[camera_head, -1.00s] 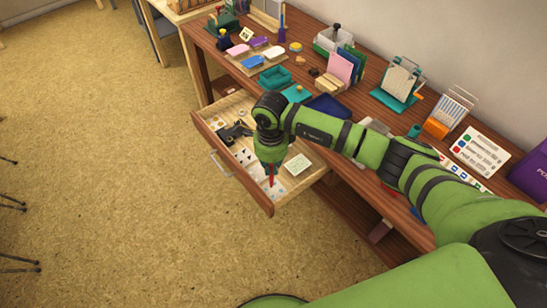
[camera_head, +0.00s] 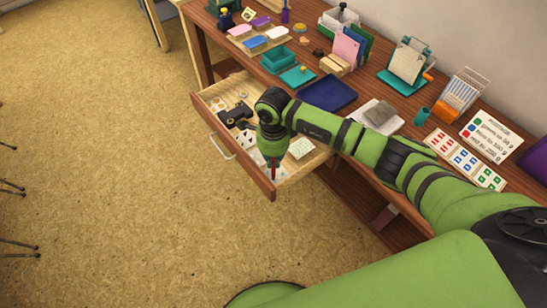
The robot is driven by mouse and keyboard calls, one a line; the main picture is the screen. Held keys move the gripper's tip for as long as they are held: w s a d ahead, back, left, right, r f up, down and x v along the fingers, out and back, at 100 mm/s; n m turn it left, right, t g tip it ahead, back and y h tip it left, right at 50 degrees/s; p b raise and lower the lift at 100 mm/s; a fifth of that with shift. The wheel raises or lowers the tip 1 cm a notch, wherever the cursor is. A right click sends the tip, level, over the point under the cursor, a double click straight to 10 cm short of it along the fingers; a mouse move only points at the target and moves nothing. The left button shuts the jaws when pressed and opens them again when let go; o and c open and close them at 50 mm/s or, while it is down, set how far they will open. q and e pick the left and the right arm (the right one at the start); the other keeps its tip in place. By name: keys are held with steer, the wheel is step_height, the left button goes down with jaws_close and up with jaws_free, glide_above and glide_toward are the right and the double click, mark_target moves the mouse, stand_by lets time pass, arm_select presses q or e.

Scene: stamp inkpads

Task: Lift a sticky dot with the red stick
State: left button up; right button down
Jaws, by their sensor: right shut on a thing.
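The red stick (camera_head: 273,169) points down from my right gripper (camera_head: 272,158), which is shut on it. The stick is over the near end of the open drawer (camera_head: 231,143). A pale sheet with small coloured marks, perhaps the sticky dots, lies around the stick's lower end, mostly hidden by the stick and gripper. I cannot tell whether the tip touches it or whether a dot is on the tip. My left gripper is not in view.
A pale square card (camera_head: 301,148) and a black device (camera_head: 237,114) lie in the drawer. The floor left of the drawer is clear.

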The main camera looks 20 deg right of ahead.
stand_by(0.6)
steer(key=shift+s+f+b, duration=0.1)
steer(key=shift+f+b, duration=0.5)
steer(key=shift+b, duration=0.1)
stand_by(1.4)
steer(key=shift+r, duration=0.15)
steer(key=shift+r+p, duration=2.4)
steer(key=shift+r, duration=1.05)
